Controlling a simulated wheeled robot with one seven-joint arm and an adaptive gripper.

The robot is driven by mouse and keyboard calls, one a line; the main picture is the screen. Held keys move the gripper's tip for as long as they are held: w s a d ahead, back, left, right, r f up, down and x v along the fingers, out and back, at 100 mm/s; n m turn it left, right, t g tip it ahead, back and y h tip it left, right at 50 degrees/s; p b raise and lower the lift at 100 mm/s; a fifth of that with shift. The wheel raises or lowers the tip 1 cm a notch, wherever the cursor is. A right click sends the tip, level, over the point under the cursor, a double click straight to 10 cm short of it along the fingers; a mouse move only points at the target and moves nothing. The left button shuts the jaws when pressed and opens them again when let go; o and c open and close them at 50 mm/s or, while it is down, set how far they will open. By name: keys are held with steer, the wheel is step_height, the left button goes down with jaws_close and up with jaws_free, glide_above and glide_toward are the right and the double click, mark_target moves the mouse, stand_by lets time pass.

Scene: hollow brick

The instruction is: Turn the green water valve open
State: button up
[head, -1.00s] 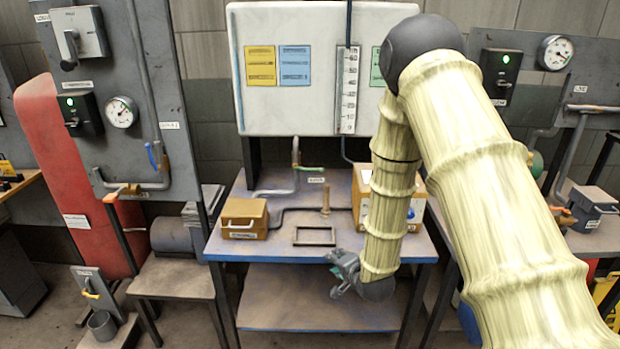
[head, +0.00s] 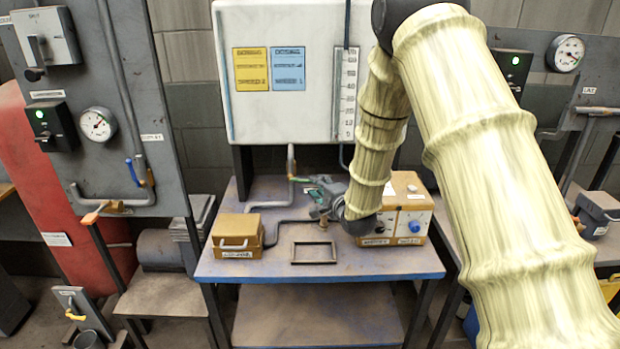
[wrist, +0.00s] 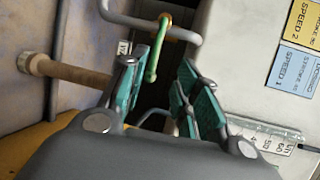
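The green water valve handle (wrist: 153,62) shows in the wrist view as a thin green lever on a grey bent pipe, with an orange-yellow piece at its top. In the head view the green handle (head: 299,180) is small, at the pipe below the white tank. My gripper (head: 317,188) is over the back of the table, close to the handle. In the wrist view my gripper (wrist: 164,76) is open, with teal finger pads apart. The lever's free end appears between the fingers, nearer the left one; I cannot tell whether they touch.
A wooden peg (wrist: 65,70) stands beside the left finger. An orange box (head: 237,235) and a black frame (head: 313,252) are on the table (head: 220,268). The white tank (head: 280,110) rises behind.

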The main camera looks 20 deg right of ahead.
mark_target(309, 181)
steer(key=x, duration=0.3)
steer(key=f+p+x, duration=0.1)
steer(key=x, duration=0.1)
steer(key=shift+w+a, duration=0.1)
steer(key=shift+w, duration=0.15)
steer(key=x, duration=0.2)
steer(key=shift+w, duration=0.3)
steer(key=shift+s, duration=0.1)
steer(key=shift+c, duration=0.2)
jaws_close()
